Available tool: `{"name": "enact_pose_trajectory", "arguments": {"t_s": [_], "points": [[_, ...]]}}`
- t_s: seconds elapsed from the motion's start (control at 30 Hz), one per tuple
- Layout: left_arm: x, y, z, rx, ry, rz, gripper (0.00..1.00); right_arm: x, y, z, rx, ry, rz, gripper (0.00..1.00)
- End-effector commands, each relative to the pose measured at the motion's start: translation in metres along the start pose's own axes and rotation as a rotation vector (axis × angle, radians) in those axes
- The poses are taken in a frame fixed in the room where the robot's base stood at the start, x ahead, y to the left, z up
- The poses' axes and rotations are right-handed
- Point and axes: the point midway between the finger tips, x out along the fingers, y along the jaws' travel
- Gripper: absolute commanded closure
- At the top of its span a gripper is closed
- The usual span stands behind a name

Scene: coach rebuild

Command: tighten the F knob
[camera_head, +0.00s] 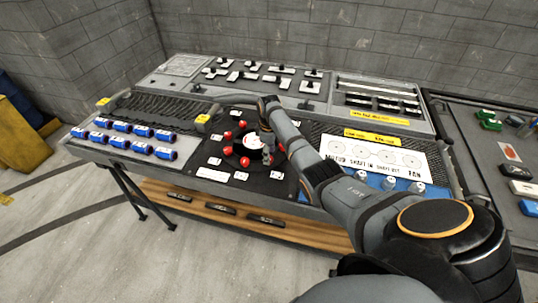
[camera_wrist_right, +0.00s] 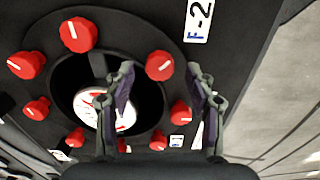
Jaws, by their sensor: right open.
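A black round plate carries a ring of red knobs with white pointer lines around a white centre disc (camera_head: 251,141); the disc also shows in the right wrist view (camera_wrist_right: 104,110). The red knob (camera_wrist_right: 159,65) nearest the F-2 label (camera_wrist_right: 198,20) is taken as the F knob. My right gripper (camera_wrist_right: 160,82) is open, with one finger on each side of this knob in the picture. I cannot tell whether the fingers touch it. In the head view my right gripper (camera_head: 268,155) points down over the right side of the ring. My left gripper is not in view.
Other red knobs (camera_wrist_right: 76,33) sit close around the ring. Blue cylinders (camera_head: 165,153) lie on the bench at left, and a white FAN chart panel (camera_head: 374,155) is at right. Black-handled switches (camera_head: 262,75) stand behind. Open floor (camera_head: 90,230) lies at front left.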

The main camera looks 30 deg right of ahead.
Motion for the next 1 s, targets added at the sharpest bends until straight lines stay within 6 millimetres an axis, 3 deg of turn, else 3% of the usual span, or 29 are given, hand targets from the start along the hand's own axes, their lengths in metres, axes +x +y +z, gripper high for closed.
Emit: {"name": "enact_pose_trajectory", "arguments": {"t_s": [0.17,0.43,0.8,1.0], "points": [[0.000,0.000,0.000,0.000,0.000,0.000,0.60,0.015,0.000,0.000,0.000,0.001,0.001,0.45],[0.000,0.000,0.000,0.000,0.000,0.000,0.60,0.016,0.000,0.000,0.000,0.001,0.002,0.46],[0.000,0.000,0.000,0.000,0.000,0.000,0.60,0.016,0.000,0.000,0.000,0.001,0.001,0.96],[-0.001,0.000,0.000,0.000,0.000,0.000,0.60,0.015,0.000,0.000,0.009,0.001,0.001,0.99]]}}
